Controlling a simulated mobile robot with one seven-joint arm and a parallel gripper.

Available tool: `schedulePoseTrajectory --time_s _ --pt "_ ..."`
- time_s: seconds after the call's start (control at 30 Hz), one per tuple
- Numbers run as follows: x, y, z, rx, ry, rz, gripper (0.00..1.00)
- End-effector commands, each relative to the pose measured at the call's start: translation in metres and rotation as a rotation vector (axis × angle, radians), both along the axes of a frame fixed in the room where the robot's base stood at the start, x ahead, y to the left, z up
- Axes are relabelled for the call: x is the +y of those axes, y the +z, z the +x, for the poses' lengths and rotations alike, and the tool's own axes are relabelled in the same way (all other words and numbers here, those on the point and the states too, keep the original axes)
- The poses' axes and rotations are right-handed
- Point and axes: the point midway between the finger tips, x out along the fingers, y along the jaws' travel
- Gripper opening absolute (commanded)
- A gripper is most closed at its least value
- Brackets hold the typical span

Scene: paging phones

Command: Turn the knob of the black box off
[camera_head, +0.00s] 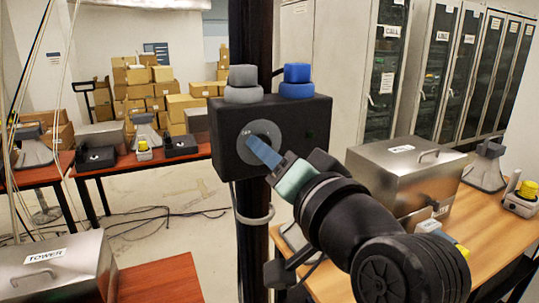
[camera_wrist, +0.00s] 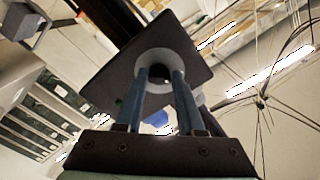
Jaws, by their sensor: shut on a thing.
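The black box (camera_head: 300,140) is fixed on a dark post and faces me in the head view. It also shows tilted in the wrist view (camera_wrist: 115,82). A round grey plate (camera_head: 268,128) on its front surrounds the dark knob (camera_wrist: 160,70). My gripper (camera_head: 256,147) reaches the box from the lower right. Its two blue fingers (camera_wrist: 159,76) are shut on the knob, one on each side. The fingers hide most of the knob in the head view, and I cannot read its setting.
A grey button (camera_head: 243,84) and a blue button (camera_head: 297,80) sit on top of the box. A metal case (camera_head: 410,170) stands on the wooden table at right, close to my arm. Another metal case (camera_head: 60,268) is at lower left. Cables hang at far left.

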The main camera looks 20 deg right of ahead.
Motion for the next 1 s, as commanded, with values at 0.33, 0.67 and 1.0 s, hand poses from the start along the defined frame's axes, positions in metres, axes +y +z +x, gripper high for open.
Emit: schedulePoseTrajectory --time_s 0.33,0.67,1.0 --pt "0.0 0.0 0.0 0.001 0.0 0.0 0.68" --pt "-0.001 -0.001 -0.005 -0.001 -0.001 0.0 0.68" --pt "-0.004 -0.002 -0.07 -0.005 -0.006 -0.002 0.68"
